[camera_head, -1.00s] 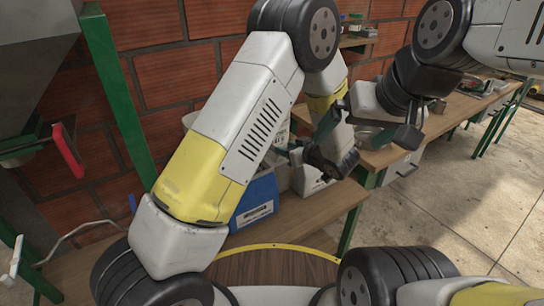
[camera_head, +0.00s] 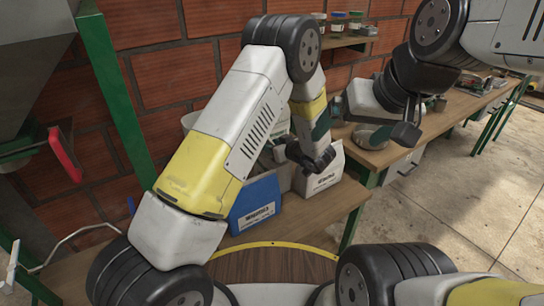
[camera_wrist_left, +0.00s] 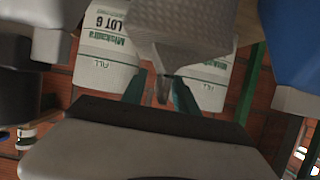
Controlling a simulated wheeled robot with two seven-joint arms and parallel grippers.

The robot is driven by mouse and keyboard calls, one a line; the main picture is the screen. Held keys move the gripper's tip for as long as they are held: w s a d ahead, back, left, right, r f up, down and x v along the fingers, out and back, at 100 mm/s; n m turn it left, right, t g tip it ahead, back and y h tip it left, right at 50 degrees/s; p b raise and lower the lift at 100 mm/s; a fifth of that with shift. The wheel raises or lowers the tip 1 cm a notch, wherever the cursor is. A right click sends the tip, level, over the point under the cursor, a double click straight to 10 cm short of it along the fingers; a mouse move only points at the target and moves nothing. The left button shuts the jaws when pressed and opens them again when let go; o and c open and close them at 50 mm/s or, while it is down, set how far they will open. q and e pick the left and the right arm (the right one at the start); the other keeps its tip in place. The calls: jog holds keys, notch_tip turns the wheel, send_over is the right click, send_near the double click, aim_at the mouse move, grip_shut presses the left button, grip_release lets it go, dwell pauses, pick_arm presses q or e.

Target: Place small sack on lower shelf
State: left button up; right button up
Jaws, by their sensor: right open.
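A grey woven sack (camera_wrist_left: 185,22) fills the top middle of the left wrist view. It is probably the small sack. A narrow grey tip of it hangs down between the two green fingers of my left gripper (camera_wrist_left: 160,88). The fingers stand apart with a gap beside this tip. In the head view my left gripper (camera_head: 312,158) is low over the wooden lower shelf (camera_head: 315,214), by a white carton-like bag (camera_head: 322,178). I cannot make out the grey sack there.
A blue box (camera_head: 256,205) stands on the shelf beside the white bag. White printed sacks (camera_wrist_left: 105,40) show behind the grey sack. A metal bowl (camera_head: 371,137) sits on the workbench (camera_head: 440,125). A green post (camera_head: 118,105) stands at left. The floor at right is clear.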

pick_arm(q)
grip_shut()
jog(key=shift+s, duration=0.1)
dwell(1.2)
